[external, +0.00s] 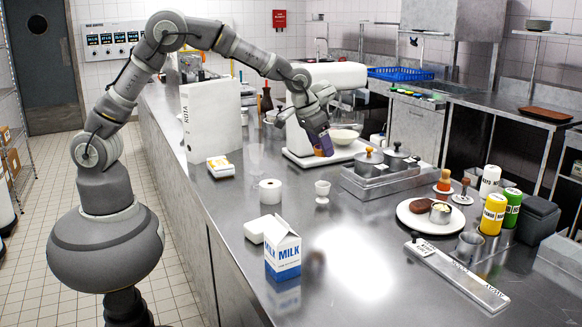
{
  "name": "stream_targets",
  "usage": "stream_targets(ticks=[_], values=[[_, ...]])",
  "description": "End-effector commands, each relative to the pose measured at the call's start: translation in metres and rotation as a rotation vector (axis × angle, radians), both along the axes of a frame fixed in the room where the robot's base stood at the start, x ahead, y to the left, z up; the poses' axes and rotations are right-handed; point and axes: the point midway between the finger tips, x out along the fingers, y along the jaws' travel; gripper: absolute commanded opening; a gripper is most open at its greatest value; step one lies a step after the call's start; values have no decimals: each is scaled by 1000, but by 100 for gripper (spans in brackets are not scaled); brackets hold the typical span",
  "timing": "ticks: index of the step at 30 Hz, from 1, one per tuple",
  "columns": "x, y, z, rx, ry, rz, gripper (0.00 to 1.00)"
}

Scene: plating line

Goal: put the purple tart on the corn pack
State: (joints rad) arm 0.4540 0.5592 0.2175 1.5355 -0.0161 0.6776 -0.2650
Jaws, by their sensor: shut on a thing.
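My gripper (318,140) hangs over the counter beside the white stand mixer, its fingers pointing down. It is shut on a small purple and orange-brown thing, which looks like the purple tart (322,147); the fingers hide part of it. It is held near the mixer's base, and I cannot tell its exact height above the counter. A small white pack with yellow-orange sides (221,168) lies on the counter at the left, in front of the white binder. It may be the corn pack, but its print is too small to read. My gripper is to its right, apart from it.
A white binder (211,120) stands behind the pack. A clear glass, a white roll (270,191) and a white cup (322,192) stand between. A milk carton (283,250), a tray with lidded pots (385,180) and a plate (405,215) are nearer the front.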

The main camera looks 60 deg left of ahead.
Motion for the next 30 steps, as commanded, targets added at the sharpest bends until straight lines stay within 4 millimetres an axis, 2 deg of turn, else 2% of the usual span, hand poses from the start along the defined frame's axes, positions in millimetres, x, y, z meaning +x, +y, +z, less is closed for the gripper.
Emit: stream_targets(ticks=[1,6,8,12,15,18,21,27,30], values=[[-3,34,3,1,1,82,50],[-27,144,7,0,1,369,50],[-41,181,9,-1,1,473,50],[-83,260,11,0,2,714,50],[-115,303,11,-1,1,867,50],[-144,334,9,0,2,988,50],[-165,353,8,0,1,1072,50],[-196,378,6,0,0,1193,50],[-197,378,-11,2,4,1197,50]])
